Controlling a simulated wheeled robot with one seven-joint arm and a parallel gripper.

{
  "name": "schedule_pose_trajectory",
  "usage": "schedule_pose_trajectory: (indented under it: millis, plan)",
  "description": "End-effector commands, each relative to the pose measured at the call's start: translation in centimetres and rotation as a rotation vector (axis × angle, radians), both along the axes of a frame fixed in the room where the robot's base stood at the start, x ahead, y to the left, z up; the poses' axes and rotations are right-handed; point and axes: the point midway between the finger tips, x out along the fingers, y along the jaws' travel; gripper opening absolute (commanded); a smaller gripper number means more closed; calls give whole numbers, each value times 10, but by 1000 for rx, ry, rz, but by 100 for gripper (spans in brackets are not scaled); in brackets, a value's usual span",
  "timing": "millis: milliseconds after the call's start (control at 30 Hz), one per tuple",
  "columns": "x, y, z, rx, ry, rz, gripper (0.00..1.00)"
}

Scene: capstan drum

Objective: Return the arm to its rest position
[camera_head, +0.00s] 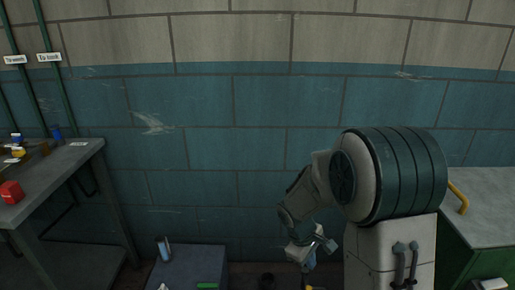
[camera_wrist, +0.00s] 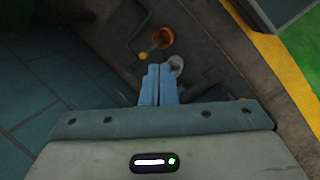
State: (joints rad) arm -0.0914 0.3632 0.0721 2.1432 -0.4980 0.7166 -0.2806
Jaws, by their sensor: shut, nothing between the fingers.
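My arm shows at the lower right of the head view, bent with its forearm angled down and left. My gripper (camera_head: 308,263) hangs at its end, low in the picture and in front of the blue wall. In the wrist view my gripper (camera_wrist: 156,70) has its two blue fingers together, with nothing between them. The fingertips point toward a dark surface, and I cannot tell how far off it is.
A low grey block (camera_head: 190,268) stands left of my gripper. A green cabinet (camera_head: 480,245) is at right. The wrist view shows an orange ring (camera_wrist: 162,37) and a yellow stripe (camera_wrist: 266,62) beyond the fingers.

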Motion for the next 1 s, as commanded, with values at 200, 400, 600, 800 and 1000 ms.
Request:
schedule_pose_trajectory:
  millis: [200, 400, 600, 800, 1000]
  plan:
    - [-39, -9, 113, 65, -106, -222, 0]
    - [-81, -12, 191, 147, -190, -421, 0]
    - [-125, -10, 258, 249, -265, -606, 0]
    - [-160, -5, 298, 343, -313, -746, 0]
    - [-174, -3, 310, 387, -327, -803, 0]
